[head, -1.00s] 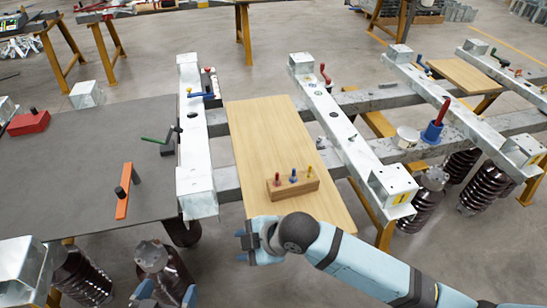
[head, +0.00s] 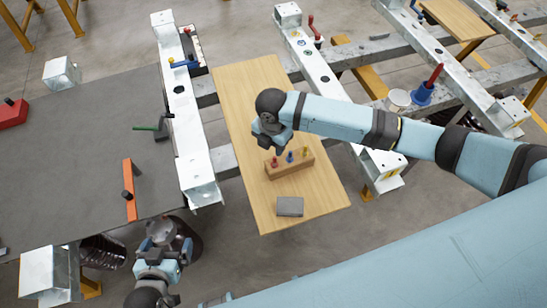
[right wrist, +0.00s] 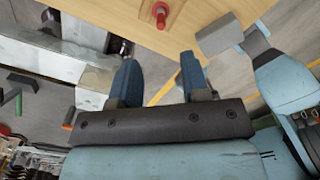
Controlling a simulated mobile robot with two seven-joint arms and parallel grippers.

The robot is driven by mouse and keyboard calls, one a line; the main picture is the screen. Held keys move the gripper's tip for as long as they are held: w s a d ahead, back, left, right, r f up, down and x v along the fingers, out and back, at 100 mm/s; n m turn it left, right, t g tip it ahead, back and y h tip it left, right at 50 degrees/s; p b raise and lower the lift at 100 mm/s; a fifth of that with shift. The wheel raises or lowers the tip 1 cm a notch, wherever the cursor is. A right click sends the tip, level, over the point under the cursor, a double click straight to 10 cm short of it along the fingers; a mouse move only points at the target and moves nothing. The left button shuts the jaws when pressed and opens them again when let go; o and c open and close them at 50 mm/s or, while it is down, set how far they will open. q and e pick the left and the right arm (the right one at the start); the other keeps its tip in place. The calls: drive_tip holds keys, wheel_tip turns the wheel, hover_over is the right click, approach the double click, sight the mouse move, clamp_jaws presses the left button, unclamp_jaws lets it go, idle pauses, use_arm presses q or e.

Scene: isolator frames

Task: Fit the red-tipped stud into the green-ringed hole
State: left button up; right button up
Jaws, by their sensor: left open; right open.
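The red-tipped stud (head: 275,162) stands upright at the left end of a wooden block (head: 290,171), beside a blue-tipped and a yellow-tipped stud. A red-tipped stud also shows at the top of the right wrist view (right wrist: 160,14). My right gripper (head: 268,146) is open and empty, above and just behind the block's left end. Its spread fingers (right wrist: 160,78) show in the right wrist view, with the stud beyond the tips. My left gripper (head: 165,238) is open, low at the front left, away from the block.
The block and a grey box (head: 290,206) rest on a wooden board (head: 245,95). Pale metal beams with dark holes run left (head: 181,110) and right (head: 322,88) of it. A dark table (head: 90,130) holds an orange bar (head: 129,190) and a green-handled part (head: 147,128).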

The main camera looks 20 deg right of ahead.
sight(275, 160)
drive_tip(key=shift+w+d+f+p, duration=0.1)
drive_tip(key=shift+f+p, duration=0.05)
drive_tip(key=shift+f, duration=1.5)
drive_tip(key=shift+s+d+f+p, duration=0.1)
drive_tip(key=shift+d+f+p, duration=0.1)
drive_tip(key=shift+f, duration=1.45)
drive_tip(key=shift+w+d+f+p, duration=0.1)
drive_tip(key=shift+f+p, duration=0.05)
drive_tip(key=shift+f, duration=1.5)
clamp_jaws()
